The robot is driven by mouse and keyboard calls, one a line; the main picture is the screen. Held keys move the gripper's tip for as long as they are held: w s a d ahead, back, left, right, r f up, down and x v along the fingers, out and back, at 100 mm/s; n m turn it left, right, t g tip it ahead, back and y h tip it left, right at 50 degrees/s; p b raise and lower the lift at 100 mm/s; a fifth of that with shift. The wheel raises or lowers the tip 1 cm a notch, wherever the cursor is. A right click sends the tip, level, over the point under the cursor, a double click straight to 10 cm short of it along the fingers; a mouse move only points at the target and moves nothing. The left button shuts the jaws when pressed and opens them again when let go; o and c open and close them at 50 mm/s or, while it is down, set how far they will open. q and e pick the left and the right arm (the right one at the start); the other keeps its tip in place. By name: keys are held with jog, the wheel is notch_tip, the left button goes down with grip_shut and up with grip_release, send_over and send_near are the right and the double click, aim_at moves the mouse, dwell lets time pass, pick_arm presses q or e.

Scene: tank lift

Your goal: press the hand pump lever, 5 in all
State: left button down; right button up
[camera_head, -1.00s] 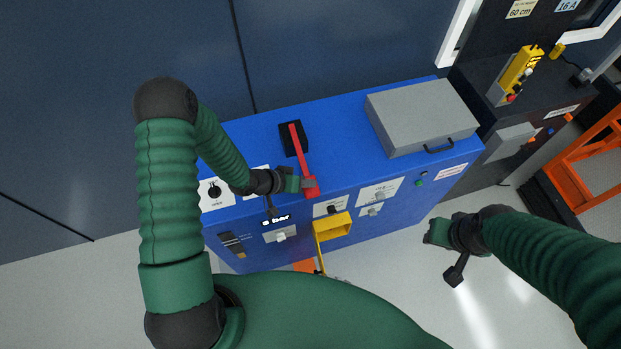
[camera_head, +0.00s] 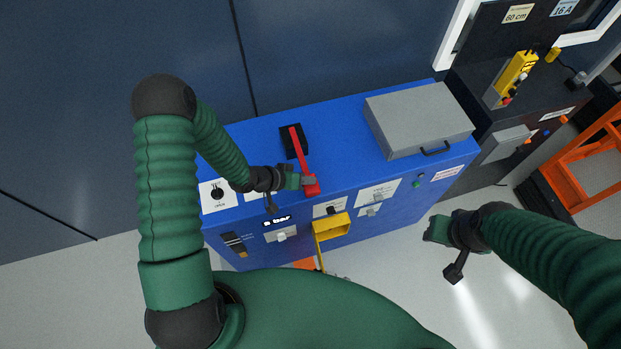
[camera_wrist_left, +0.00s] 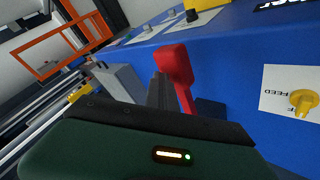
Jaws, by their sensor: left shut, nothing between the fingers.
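The hand pump lever is a red bar (camera_head: 300,150) on a black base (camera_head: 292,139) on top of the blue cabinet (camera_head: 341,165). Its wide red end points toward me. My left gripper (camera_head: 308,181) is shut and empty, at the lever's red end, from the left. Whether it touches the lever I cannot tell. In the left wrist view the red lever end (camera_wrist_left: 174,62) stands just beyond the dark fingers (camera_wrist_left: 160,92). My right gripper (camera_head: 430,236) hangs over the floor to the right, away from the cabinet; its jaws are too small to judge.
A grey case (camera_head: 420,118) lies on the cabinet's right part. The front has labels, knobs, a yellow box (camera_head: 332,227) and a display reading in bar. A dark bench with a yellow control box (camera_head: 512,79) and an orange frame (camera_head: 590,155) stand at right.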

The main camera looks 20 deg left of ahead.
pick_arm(q)
jog(key=shift+r+p, duration=0.7)
jog(key=shift+r, duration=0.3)
notch_tip(320, 180, up, 5)
jog(key=p, duration=0.4)
jog(key=shift+p, duration=0.4)
dwell(1.7)
